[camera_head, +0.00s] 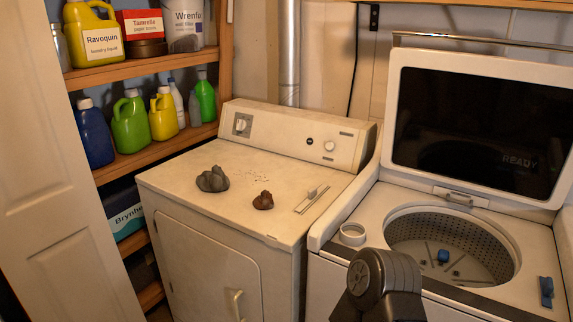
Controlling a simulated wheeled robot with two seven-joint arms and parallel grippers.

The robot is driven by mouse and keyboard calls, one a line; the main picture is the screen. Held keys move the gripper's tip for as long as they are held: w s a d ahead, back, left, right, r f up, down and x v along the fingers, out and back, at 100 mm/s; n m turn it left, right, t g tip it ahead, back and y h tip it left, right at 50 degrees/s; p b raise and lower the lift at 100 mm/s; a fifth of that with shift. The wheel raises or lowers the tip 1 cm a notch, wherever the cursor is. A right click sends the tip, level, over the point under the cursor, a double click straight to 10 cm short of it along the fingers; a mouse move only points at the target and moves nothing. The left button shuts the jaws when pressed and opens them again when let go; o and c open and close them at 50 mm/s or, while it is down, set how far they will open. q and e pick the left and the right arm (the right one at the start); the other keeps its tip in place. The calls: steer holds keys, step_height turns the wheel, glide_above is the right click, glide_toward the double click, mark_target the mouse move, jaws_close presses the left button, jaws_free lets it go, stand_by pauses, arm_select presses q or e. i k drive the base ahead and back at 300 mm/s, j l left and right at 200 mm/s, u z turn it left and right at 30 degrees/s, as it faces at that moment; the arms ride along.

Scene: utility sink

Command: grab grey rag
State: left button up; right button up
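A crumpled grey rag (212,180) lies in a small heap on the left part of the white dryer's top (225,222). Nothing touches it. A dark rounded part of one of my arms shows at the bottom, right of centre, in front of the washer. No gripper fingers show on it. My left gripper and my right gripper are both out of view.
A small brown crumpled thing (263,200) lies right of the rag. The washer (470,297) stands open at right, its lid (480,120) raised, blue bits in its drum. Shelves (150,155) with bottles stand at left, beside a door (55,190).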

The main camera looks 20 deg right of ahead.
mark_target(214, 181)
steer(key=i+j+z, duration=0.2)
steer(key=z, duration=0.15)
steer(key=i+j+z, duration=0.15)
steer(key=j+z, duration=0.2)
steer(key=i+j+z, duration=0.1)
steer(key=j+z, duration=0.6)
steer(key=j, duration=0.15)
steer(key=j+z, duration=0.35)
steer(key=j, duration=0.1)
